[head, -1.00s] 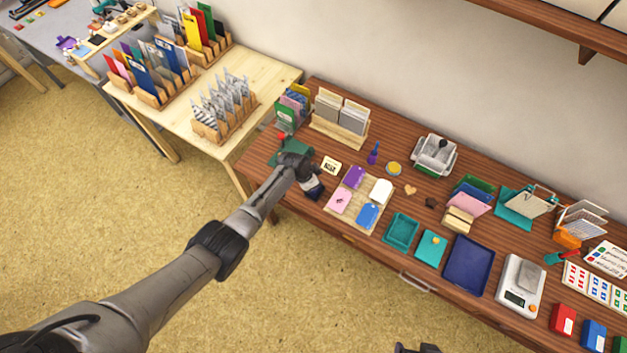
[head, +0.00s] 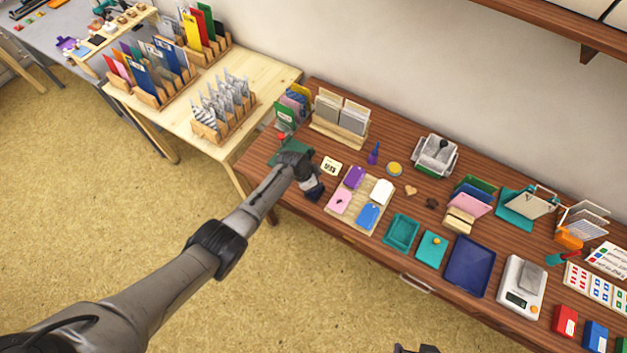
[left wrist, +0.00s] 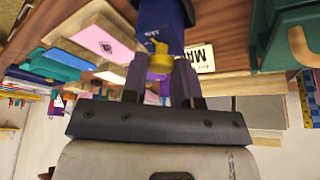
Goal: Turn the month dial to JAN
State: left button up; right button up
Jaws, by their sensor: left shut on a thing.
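The dark blue dial device (head: 315,192) stands at the left end of the brown desk, partly hidden by my left arm. In the left wrist view its blue body (left wrist: 160,22) has small white lettering that I cannot read surely. A yellow knob (left wrist: 160,60) sticks out toward me. My left gripper (left wrist: 160,78) is shut on this knob, one finger on each side; in the head view the gripper (head: 306,172) is at the device. A cream card (head: 331,166) with dark print lies beside it; in the left wrist view the card (left wrist: 201,58) appears upside down.
A wooden tray (head: 350,208) with pink, purple, white and blue pads lies right of the device. A dark part, perhaps my right gripper (head: 415,349), shows at the bottom edge.

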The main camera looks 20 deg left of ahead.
dwell(0.6)
pick_arm(q)
jog(key=shift+m, duration=0.3)
dwell(0.5)
dwell(1.1)
jog(key=o, duration=0.9)
jog(key=shift+r, duration=0.1)
jog(key=shift+a+r, duration=0.15)
jog(key=shift+r, duration=0.15)
jog(key=shift+p+v, duration=1.25)
jog(key=shift+v, duration=5.25)
